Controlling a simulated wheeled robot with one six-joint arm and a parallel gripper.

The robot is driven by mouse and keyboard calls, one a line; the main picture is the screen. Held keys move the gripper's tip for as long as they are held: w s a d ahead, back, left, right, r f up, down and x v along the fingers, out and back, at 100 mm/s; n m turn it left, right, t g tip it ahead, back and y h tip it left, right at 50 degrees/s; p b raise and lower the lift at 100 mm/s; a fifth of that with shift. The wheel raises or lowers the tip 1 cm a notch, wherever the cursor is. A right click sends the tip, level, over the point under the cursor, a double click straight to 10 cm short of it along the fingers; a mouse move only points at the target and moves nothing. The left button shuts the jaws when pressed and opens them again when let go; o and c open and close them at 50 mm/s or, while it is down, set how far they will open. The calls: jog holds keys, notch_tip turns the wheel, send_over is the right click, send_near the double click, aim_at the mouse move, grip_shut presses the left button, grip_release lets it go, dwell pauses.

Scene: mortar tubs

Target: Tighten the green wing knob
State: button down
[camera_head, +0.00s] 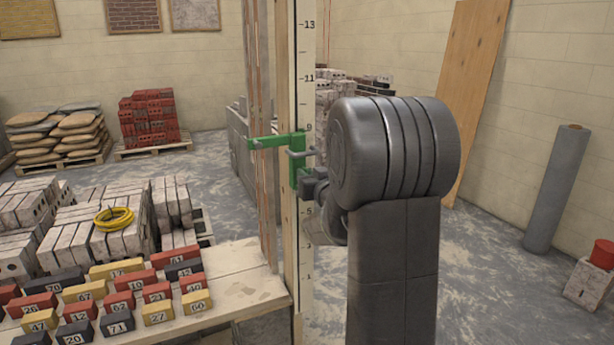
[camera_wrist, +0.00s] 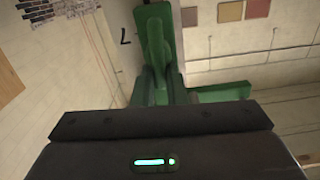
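A green clamp (camera_head: 299,170) sits on the tall marked pole (camera_head: 306,60) in the head view, with a green arm reaching left. In the wrist view the clamp (camera_wrist: 222,92) fills the upper middle. A raised green wing, which looks like the wing knob (camera_wrist: 155,42), stands upright there. My gripper (camera_wrist: 159,76) is right at the clamp, its fingers on either side of the wing's lower part. I cannot tell whether they touch or grip it. In the head view my arm hides part of the gripper, and the knob is not clear.
A wooden bench (camera_head: 245,285) with several numbered blocks stands at front left. Behind it are grey brick stacks, one with a yellow coil (camera_head: 114,219). A board (camera_head: 475,90) and a grey roll (camera_head: 558,188) lean at the right wall. The floor at right is mostly clear.

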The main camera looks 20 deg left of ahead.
jog(key=shift+f+m, duration=0.1)
jog(key=shift+m, duration=0.2)
jog(key=m+p, duration=0.1)
jog(key=m, duration=0.4)
jog(key=w+f+m+p, duration=0.1)
jog(key=m, duration=0.5)
jog(key=d+m+p, duration=0.1)
jog(key=m, duration=0.4)
jog(key=shift+w+f+p, duration=0.2)
jog(key=shift+p, duration=0.15)
jog(key=shift+r+m, duration=0.1)
jog(key=shift+m, duration=0.2)
jog(key=c, duration=1.5)
grip_release()
jog(key=shift+c, duration=0.2)
jog(key=shift+o, duration=0.8)
jog(key=shift+s+a, duration=0.15)
jog(key=shift+a, duration=0.05)
jog(key=b+v, duration=0.2)
jog(key=v, duration=1.1)
jog(key=shift+s+d, duration=0.25)
jog(key=shift+d, duration=0.1)
